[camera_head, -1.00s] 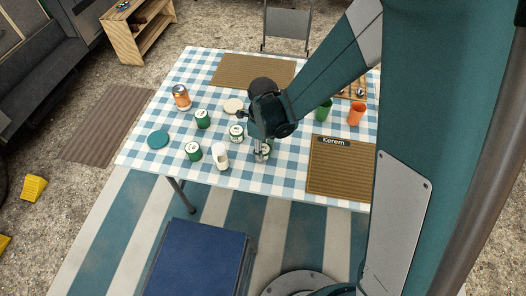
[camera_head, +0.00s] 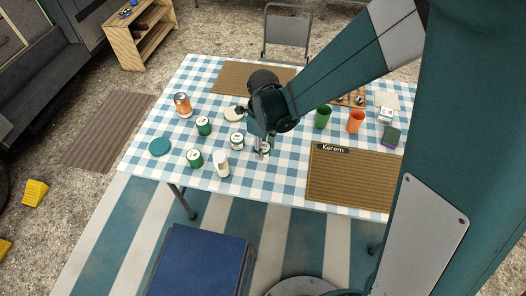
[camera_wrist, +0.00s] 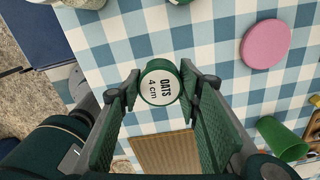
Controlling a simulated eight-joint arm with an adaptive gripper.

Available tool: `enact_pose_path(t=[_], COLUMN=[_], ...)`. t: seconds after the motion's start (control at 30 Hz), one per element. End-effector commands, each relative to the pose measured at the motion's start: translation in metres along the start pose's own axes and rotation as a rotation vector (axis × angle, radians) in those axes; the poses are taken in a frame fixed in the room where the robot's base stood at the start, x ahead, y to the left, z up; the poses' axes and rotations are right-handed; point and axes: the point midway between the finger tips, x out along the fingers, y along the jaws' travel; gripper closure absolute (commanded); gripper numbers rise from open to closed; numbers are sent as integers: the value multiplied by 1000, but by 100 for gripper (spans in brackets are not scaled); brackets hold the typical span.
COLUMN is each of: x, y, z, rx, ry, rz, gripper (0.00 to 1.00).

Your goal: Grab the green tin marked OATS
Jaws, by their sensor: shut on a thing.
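The green tin (camera_wrist: 160,82) has a white lid marked "OATS 4 cm" and sits between my two fingertips in the wrist view. My gripper (camera_wrist: 161,90) is shut on its sides. In the head view my gripper (camera_head: 262,149) is over the middle of the checked table (camera_head: 285,180), and the held tin is mostly hidden behind the fingers there. I cannot tell whether the tin touches the cloth. Other green tins with white lids stand to the left: one close by (camera_head: 237,141), one farther back (camera_head: 204,126) and one nearer the front (camera_head: 195,158).
A white bottle (camera_head: 221,164) stands left of my gripper. An orange can (camera_head: 182,105) and a teal disc (camera_head: 159,146) are farther left. A green cup (camera_head: 323,117), an orange cup (camera_head: 356,121) and the "Kerem" mat (camera_head: 350,182) are to the right.

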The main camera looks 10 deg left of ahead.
Motion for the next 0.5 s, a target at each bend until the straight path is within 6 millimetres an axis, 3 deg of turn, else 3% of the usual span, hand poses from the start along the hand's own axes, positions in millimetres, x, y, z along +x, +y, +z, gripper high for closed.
enact_pose_path(t=[0.2, 0.5], x=[-28, -40], y=[0, 0], z=[0, 0], rx=[0, 0], ry=[0, 0], rz=[0, 0], gripper=[78, 78])
